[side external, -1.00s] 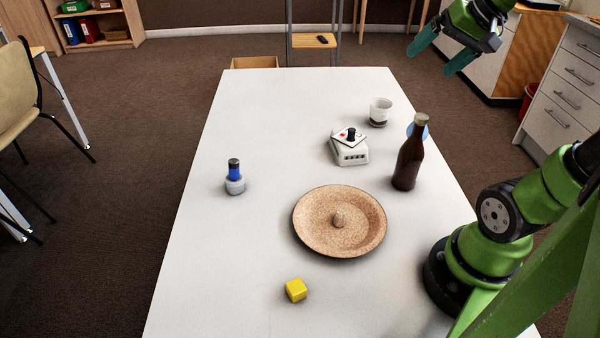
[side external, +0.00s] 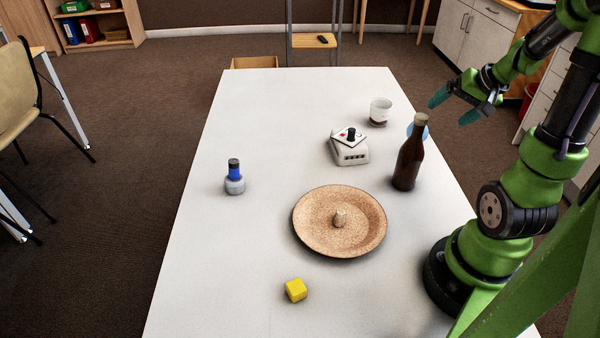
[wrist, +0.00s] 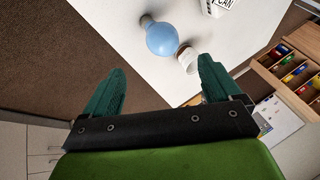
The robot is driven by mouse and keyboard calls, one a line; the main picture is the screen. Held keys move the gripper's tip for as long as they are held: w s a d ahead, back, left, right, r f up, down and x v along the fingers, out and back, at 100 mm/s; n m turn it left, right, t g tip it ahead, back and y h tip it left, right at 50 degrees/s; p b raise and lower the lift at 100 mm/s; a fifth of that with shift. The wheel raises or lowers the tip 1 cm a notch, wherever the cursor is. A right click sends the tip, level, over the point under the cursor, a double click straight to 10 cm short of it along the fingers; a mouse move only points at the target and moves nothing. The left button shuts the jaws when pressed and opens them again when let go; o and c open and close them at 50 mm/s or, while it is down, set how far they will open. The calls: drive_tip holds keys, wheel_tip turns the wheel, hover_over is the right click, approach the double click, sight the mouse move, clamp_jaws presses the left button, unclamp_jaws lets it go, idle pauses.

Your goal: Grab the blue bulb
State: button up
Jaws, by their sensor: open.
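The brown bottle (side external: 408,160) stands beside the bulb. A cork-coloured dish (side external: 320,238), yellow cube (side external: 296,290) and blue-and-grey item (side external: 235,180) lie farther off. The left table side is mostly clear.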

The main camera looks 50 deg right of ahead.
drive_tip(key=x, duration=1.2)
drive_tip(key=shift+w+f, duration=0.3)
drive_tip(key=shift+w, duration=0.05)
drive_tip(key=c, duration=0.9)
drive_tip(key=shift+a, duration=0.1)
